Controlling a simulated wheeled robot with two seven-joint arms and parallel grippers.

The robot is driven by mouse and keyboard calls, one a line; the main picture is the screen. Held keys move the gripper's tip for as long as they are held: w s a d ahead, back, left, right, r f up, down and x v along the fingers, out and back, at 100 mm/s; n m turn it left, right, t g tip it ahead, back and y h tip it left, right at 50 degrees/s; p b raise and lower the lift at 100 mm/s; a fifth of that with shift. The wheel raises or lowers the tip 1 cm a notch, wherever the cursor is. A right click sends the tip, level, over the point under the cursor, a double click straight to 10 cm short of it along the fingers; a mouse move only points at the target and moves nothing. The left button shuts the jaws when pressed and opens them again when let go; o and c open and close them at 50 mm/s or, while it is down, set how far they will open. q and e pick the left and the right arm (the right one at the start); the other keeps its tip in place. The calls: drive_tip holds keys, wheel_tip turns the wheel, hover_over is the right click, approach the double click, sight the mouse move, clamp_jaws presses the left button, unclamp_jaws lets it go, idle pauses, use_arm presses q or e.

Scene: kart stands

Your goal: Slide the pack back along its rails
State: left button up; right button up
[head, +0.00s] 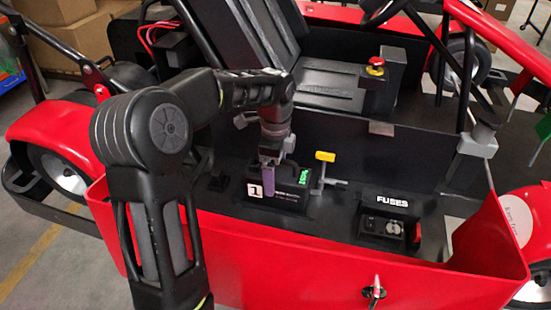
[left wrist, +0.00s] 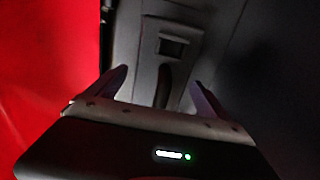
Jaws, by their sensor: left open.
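The pack (head: 285,195) is a black box with a white "1" label and a small green display. It sits in the black bay behind the red front panel of the kart. My left gripper (head: 268,172) points down at the left part of the pack, its purple fingers close to it. In the left wrist view the two fingers (left wrist: 161,95) are apart, with a dark upright bar (left wrist: 164,86) between them. I cannot tell whether they touch it. The rails under the pack are hidden. My right gripper is not in view.
A yellow-topped lever (head: 325,157) stands just right of the pack. Further right is a fuse box (head: 390,222) marked FUSES. The red front panel (head: 300,265) rises in front. Behind are the black seat (head: 325,85) and a red stop button (head: 375,66).

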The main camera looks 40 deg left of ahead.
sight(292, 175)
use_arm(q)
drive_tip(key=shift+f, duration=0.75)
drive_tip(key=shift+c, duration=0.4)
clamp_jaws()
drive_tip(key=shift+d, duration=0.15)
drive_tip(key=shift+w+d, duration=0.25)
drive_tip(key=shift+d, duration=0.45)
drive_tip(key=shift+w+d, duration=0.25)
drive_tip(key=shift+d, duration=0.4)
drive_tip(key=shift+w+d, duration=0.25)
drive_tip(key=shift+d, duration=0.45)
drive_tip(key=shift+o, duration=0.4)
unclamp_jaws()
